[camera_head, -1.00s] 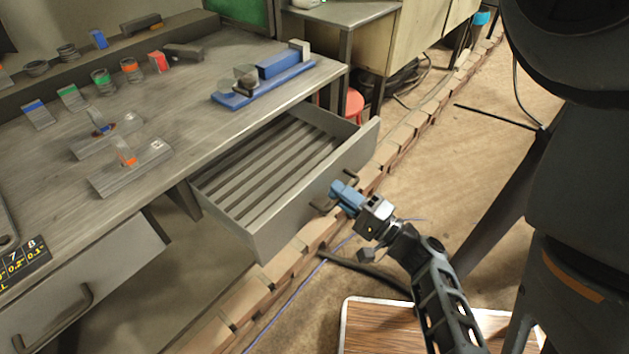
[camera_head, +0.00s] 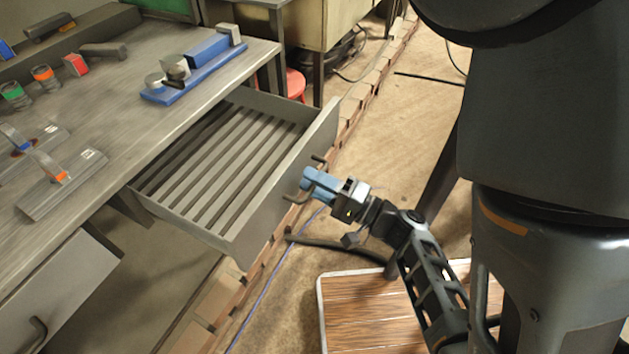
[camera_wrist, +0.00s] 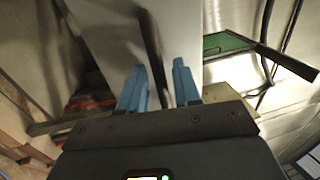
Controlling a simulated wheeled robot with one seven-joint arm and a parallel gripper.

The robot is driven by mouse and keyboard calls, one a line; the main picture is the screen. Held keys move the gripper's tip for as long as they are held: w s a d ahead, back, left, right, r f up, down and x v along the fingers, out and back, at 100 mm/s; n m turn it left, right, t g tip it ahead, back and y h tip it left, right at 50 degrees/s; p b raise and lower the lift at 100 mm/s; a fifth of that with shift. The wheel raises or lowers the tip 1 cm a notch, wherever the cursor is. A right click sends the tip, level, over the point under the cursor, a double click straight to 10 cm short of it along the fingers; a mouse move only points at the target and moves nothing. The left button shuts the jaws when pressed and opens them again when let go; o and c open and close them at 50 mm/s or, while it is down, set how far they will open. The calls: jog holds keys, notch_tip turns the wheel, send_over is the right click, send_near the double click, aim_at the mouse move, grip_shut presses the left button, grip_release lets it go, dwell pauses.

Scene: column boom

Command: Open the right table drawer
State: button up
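The right table drawer (camera_head: 262,197) is pulled out from under the grey table (camera_head: 110,140) in the head view. Its slatted inside looks empty. My gripper (camera_head: 308,180) with blue fingers is at the drawer's dark bar handle (camera_head: 318,163). In the wrist view, the handle (camera_wrist: 153,55) runs between the two blue fingers of my gripper (camera_wrist: 158,88). The fingers are apart, with a visible gap on the right side of the handle. The drawer front (camera_wrist: 110,35) is just beyond the fingertips. Contact with the handle cannot be told.
A left drawer (camera_head: 70,285) is at the lower left, apparently shut. A blue block on a tray (camera_head: 195,70) and several small items stand on the table. A red stool (camera_head: 296,82) is behind the drawer. A wood-topped platform (camera_head: 365,310) lies on the floor.

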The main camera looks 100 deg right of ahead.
jog(key=b+v, duration=0.1)
jog(key=v, duration=0.6)
jog(key=shift+s+a+b, duration=0.2)
jog(key=shift+s+b, duration=0.1)
jog(key=shift+s, duration=0.1)
jog(key=shift+f, duration=0.1)
